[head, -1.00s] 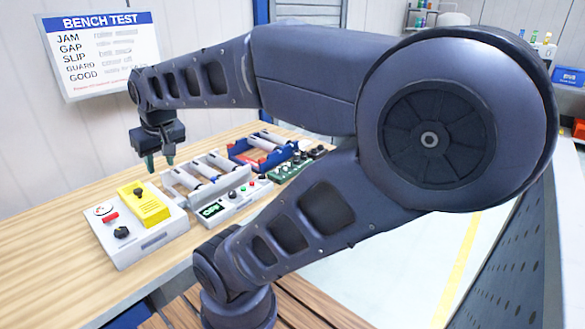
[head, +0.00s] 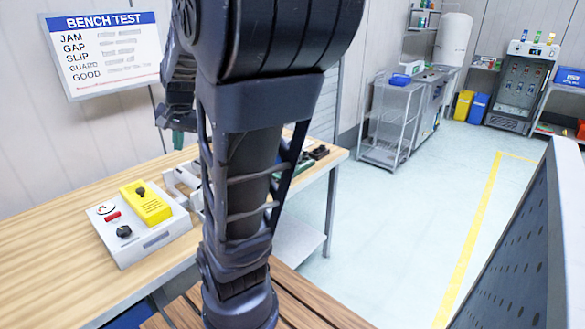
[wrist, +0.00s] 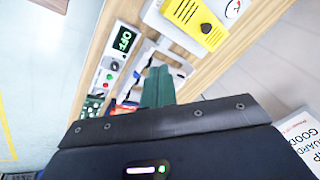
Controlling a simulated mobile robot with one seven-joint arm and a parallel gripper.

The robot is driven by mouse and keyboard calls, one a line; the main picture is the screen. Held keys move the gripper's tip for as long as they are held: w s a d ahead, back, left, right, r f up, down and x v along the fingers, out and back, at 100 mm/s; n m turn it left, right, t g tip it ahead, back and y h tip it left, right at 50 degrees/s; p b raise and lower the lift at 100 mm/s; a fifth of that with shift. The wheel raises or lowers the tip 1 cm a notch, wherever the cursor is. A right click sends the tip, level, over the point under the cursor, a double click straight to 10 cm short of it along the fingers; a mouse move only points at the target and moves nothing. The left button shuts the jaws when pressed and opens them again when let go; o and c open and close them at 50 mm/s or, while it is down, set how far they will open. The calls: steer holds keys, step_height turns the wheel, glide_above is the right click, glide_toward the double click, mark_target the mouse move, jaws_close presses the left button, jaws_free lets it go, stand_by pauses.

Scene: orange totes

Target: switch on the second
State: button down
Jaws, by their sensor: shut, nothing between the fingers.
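A white control box (head: 140,240) with a yellow module (head: 147,203), a red switch and a black knob sits on the wooden bench. In the wrist view the yellow module (wrist: 197,22) is at the top. A narrow control panel (wrist: 118,62) has a dark display with green characters, seemingly OFF, and small red and green buttons. In the head view my arm hides most of that panel. My gripper (head: 178,140) is above the bench behind the white box. Its green fingers (wrist: 158,86) are shut and empty, over the pale roller unit (wrist: 172,66), apart from the buttons as far as I can see.
The bench (head: 45,235) is clear at left. Behind my arm are a green board and dark parts, mostly hidden. A BENCH TEST sign (head: 103,55) hangs on the wall. A wire rack (head: 390,120) and open floor lie to the right.

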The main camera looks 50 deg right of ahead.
steer(key=w+d+f+m, duration=0.2)
steer(key=d+f+m, duration=0.2)
steer(key=d+m, duration=0.55)
steer(key=w+d+f+m, duration=0.25)
steer(key=d+m, duration=0.25)
steer(key=d, duration=1)
steer(key=s+d+f+m, duration=0.4)
steer(key=d, duration=0.3)
steer(key=s+d+f+m, duration=0.4)
steer(key=s+d, duration=0.1)
steer(key=d, duration=0.3)
steer(key=s+d+f+m, duration=0.4)
steer(key=d+f+m, duration=0.1)
steer(key=d, duration=0.3)
steer(key=shift+s+t+h, duration=0.2)
steer(key=shift+t+h, duration=0.1)
steer(key=shift+d+f, duration=0.1)
steer(key=x, duration=0.9)
steer(key=shift+f, duration=0.25)
steer(key=w, duration=0.3)
steer(key=shift+w+f, duration=0.25)
steer(key=shift+w, duration=0.45)
